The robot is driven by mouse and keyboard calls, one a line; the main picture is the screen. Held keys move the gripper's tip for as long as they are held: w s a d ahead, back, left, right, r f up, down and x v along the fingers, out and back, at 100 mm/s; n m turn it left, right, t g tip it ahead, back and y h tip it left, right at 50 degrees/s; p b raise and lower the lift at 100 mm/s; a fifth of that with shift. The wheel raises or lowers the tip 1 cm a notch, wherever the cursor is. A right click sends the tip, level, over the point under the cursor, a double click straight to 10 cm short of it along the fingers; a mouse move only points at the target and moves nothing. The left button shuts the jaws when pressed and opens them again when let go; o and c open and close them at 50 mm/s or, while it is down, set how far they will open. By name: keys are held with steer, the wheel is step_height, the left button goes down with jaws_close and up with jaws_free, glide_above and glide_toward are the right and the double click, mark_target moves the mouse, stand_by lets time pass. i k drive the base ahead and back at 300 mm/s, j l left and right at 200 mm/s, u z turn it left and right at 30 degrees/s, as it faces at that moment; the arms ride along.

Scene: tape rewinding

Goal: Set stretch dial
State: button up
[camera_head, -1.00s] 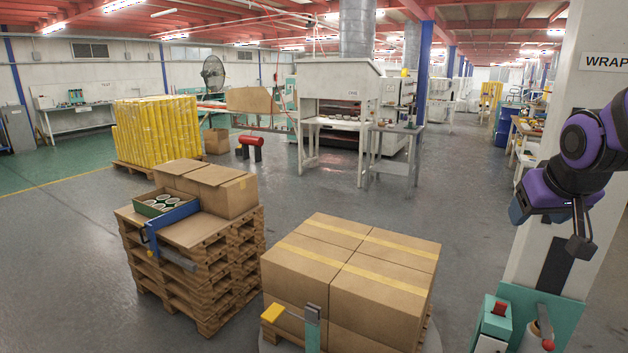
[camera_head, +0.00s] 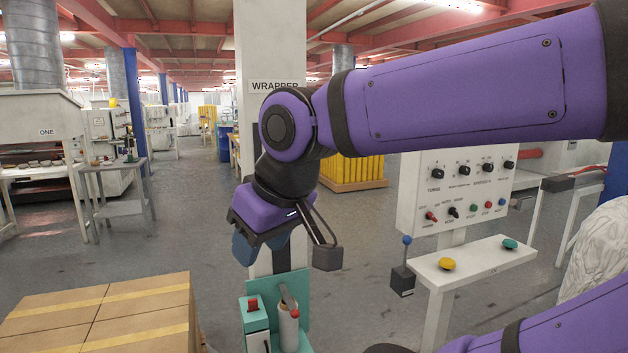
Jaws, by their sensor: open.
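A white control panel (camera_head: 470,190) stands at the right in the head view. Its upper row has several black dials: a leftmost dial (camera_head: 437,174), a second dial (camera_head: 464,170), a third (camera_head: 488,167) and a rightmost one (camera_head: 508,165). The small labels are too blurred for me to tell which is the stretch dial. My gripper (camera_head: 262,242) hangs at the end of the purple arm, left of the panel and apart from it. It points downward and is open and empty. Its fingertips show only partly.
Below the dials are a red switch (camera_head: 431,216) and small coloured buttons. A white shelf (camera_head: 478,262) bears yellow and teal buttons. A white pillar (camera_head: 270,50) and teal unit (camera_head: 292,310) stand behind my gripper. Boxes (camera_head: 110,325) are at lower left.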

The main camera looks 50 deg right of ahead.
mark_target(488, 167)
steer(key=z, duration=2.4)
